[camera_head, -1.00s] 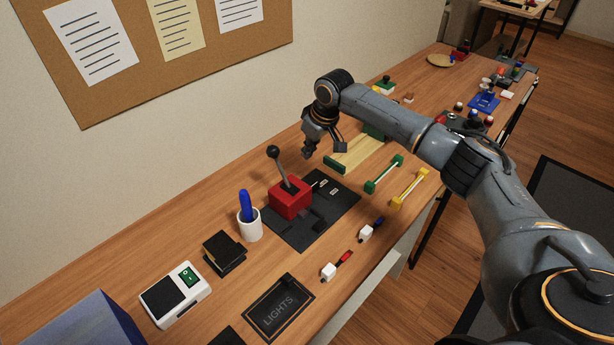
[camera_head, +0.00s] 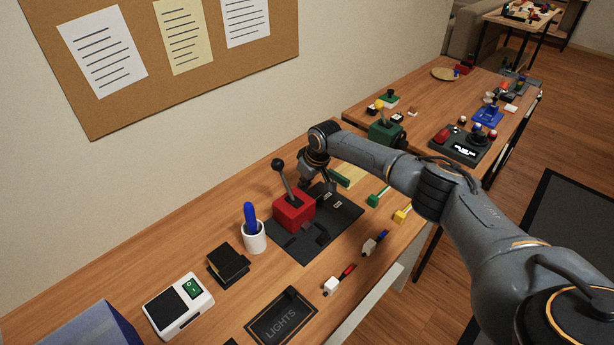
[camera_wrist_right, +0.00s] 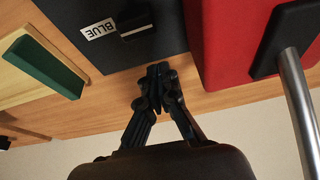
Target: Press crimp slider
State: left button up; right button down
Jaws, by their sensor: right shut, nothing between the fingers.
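The red block (camera_head: 294,211) with a grey lever and black knob (camera_head: 278,163) stands on a dark base plate (camera_head: 345,214); I take this to be the crimp station. My right gripper (camera_head: 304,184) is shut and empty beside the red block, at the plate's far edge. In the right wrist view its fingertips (camera_wrist_right: 158,70) are together near a small black slider-like piece (camera_wrist_right: 136,24) next to a BLUE label (camera_wrist_right: 99,29). The red block (camera_wrist_right: 235,45) and the metal lever (camera_wrist_right: 298,105) are right of the fingers there. I cannot tell whether the fingertips touch anything.
A white cup (camera_head: 254,238) with a blue handle stands left of the plate. Connectors with red (camera_head: 348,270) and blue (camera_head: 382,236) parts lie in front. A green-ended wooden piece (camera_wrist_right: 40,65) lies left in the wrist view. A LIGHTS tray (camera_head: 282,318) is nearer.

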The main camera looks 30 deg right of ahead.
aim_at(318, 200)
jog(key=s, duration=0.1)
jog(key=s+d+p, duration=0.1)
jog(key=shift+s+d+r, duration=0.15)
jog(key=shift+s+r, duration=0.2)
jog(key=shift+s, duration=0.05)
jog(key=shift+s+f+p, duration=0.15)
jog(key=shift+s+p, duration=0.25)
jog(key=shift+s, duration=0.05)
jog(key=s+p, duration=0.1)
jog(key=s+d+p, duration=0.1)
jog(key=p, duration=0.1)
jog(key=s+p, duration=0.1)
jog(key=s, duration=0.1)
jog(key=shift+s+d+p, duration=0.1)
jog(key=shift+d+p, duration=0.15)
jog(key=shift+p, duration=0.1)
jog(key=shift+s+d, duration=0.15)
jog(key=shift+s, duration=0.15)
jog(key=shift+f, duration=0.15)
jog(key=shift+s, duration=0.1)
